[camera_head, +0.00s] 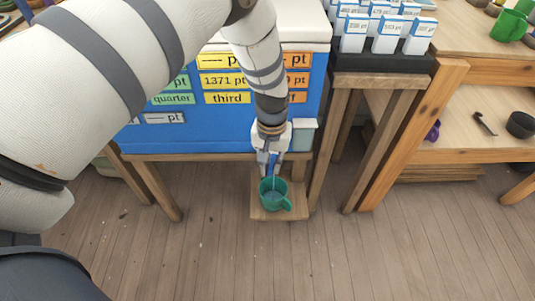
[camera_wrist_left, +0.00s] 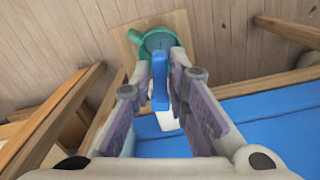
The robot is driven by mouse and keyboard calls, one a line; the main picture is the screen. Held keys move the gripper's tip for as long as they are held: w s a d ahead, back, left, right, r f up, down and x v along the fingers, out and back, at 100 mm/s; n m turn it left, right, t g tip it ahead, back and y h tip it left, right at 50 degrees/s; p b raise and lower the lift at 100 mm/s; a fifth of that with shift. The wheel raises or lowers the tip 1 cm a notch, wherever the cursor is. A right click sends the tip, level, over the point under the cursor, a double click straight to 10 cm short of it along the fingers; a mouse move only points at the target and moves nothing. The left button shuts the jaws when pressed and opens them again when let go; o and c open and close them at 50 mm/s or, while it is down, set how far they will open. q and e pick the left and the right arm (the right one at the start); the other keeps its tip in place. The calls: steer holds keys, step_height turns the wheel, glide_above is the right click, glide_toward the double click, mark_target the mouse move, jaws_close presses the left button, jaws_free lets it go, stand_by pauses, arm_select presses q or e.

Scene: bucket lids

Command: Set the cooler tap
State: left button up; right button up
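The cooler (camera_head: 140,140) is a blue box with a white lid on a wooden stand. Its tap (camera_wrist_left: 160,80) shows in the left wrist view as a blue lever with a white part behind it. My left gripper (camera_head: 269,170) reaches down in front of the cooler, with its fingers open on either side of the lever. A gap seems to show beside the lever; contact is unclear. A green mug (camera_head: 272,205) stands upright below the tap on a wooden board (camera_head: 258,215). A thin pale line, perhaps water, runs down into the mug, which holds bluish liquid. My right gripper is out of view.
Yellow, orange and green labels (camera_head: 226,81) cover the cooler front. A small pale container (camera_head: 303,136) is beside the gripper. Right of it, a wooden stand (camera_head: 383,82) carries several white-and-blue boxes (camera_head: 388,36). Shelves stand further right. The floor (camera_head: 400,260) in front is clear.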

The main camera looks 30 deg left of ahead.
mark_target(271, 167)
arm_select(q)
steer(key=shift+r, duration=0.1)
step_height(271, 167, up, 7)
steer(key=shift+r+p, duration=0.1)
steer(key=shift+p, duration=1.15)
steer(key=shift+f, duration=0.2)
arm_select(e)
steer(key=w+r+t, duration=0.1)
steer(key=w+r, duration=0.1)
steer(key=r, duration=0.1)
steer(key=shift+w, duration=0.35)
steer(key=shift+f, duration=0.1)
arm_select(q)
steer(key=shift+f, duration=0.1)
steer(key=s+f+m+g, duration=0.1)
steer(key=s+f, duration=0.5)
steer(key=s, duration=0.5)
steer(key=s+f+m+g, duration=0.1)
steer(key=s+f, duration=0.4)
steer(key=s, duration=0.7)
steer(key=s+r+m, duration=0.1)
steer(key=s+r, duration=0.2)
steer(key=s, duration=1.3)
steer(key=shift+d, duration=0.4)
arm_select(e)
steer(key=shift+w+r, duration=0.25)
